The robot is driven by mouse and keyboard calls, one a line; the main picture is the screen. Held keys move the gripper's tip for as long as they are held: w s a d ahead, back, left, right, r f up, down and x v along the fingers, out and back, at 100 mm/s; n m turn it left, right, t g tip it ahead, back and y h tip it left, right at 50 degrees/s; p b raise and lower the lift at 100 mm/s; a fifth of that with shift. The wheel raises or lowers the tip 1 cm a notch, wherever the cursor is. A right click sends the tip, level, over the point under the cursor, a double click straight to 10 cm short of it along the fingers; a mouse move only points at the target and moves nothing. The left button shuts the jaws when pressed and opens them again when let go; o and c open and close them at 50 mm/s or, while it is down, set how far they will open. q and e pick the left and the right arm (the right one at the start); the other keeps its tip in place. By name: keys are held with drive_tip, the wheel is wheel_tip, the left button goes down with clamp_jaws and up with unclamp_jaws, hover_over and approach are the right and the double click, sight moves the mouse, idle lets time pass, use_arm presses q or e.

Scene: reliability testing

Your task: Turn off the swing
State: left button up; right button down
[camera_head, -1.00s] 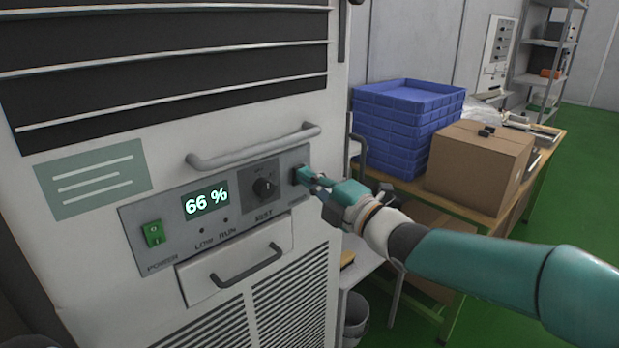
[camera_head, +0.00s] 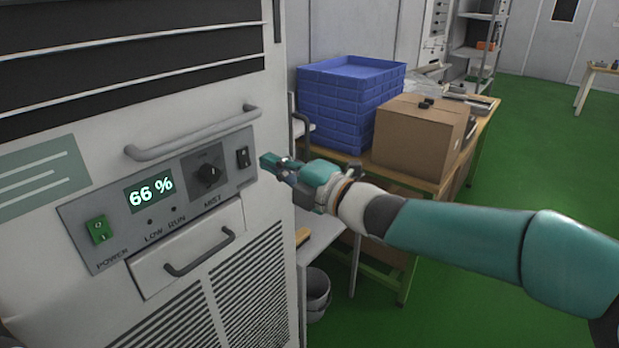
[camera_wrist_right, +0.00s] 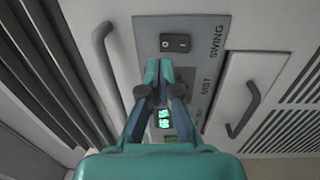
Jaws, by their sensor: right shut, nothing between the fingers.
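The swing switch (camera_head: 243,157) is a small black rocker at the right end of the grey control panel (camera_head: 75,215). In the right wrist view the black rocker (camera_wrist_right: 175,42) shows beside the word SWING. My right gripper (camera_head: 266,160) is shut and empty, just right of the switch and apart from it in the head view. In the right wrist view its closed teal fingertips (camera_wrist_right: 158,66) lie below the rocker in the picture. My left gripper is out of view.
The panel also carries a green power switch (camera_head: 99,229), a lit 66 % display (camera_head: 150,192) and a black mist knob (camera_head: 208,174). A handle bar (camera_head: 190,136) juts out above. Blue crates (camera_head: 345,105) and a cardboard box (camera_head: 415,140) stand on a table at right.

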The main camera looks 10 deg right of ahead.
drive_tip(key=r+v, duration=0.1)
drive_tip(key=v, duration=0.7)
drive_tip(key=shift+d+r+b, duration=0.25)
drive_tip(key=shift+b, duration=0.1)
drive_tip(key=shift+s, duration=0.1)
wheel_tip(320, 180, down, 31)
drive_tip(key=m+g+h+p, duration=0.4)
drive_tip(key=m+g+p, duration=0.1)
drive_tip(key=m, duration=0.4)
drive_tip(key=s+f+m+g+h, duration=0.2)
drive_tip(key=s+f+m+g, duration=0.2)
drive_tip(key=s+f+m, duration=0.5)
drive_tip(key=s+f+m+g+h+p, duration=0.1)
drive_tip(key=s+f+m+g, duration=0.4)
drive_tip(key=s+f+m, duration=0.5)
drive_tip(key=s+f, duration=0.1)
drive_tip(key=s, duration=0.4)
drive_tip(key=shift+s+d+h, duration=0.2)
drive_tip(key=shift+d+h, duration=0.1)
drive_tip(key=shift+h, duration=0.1)
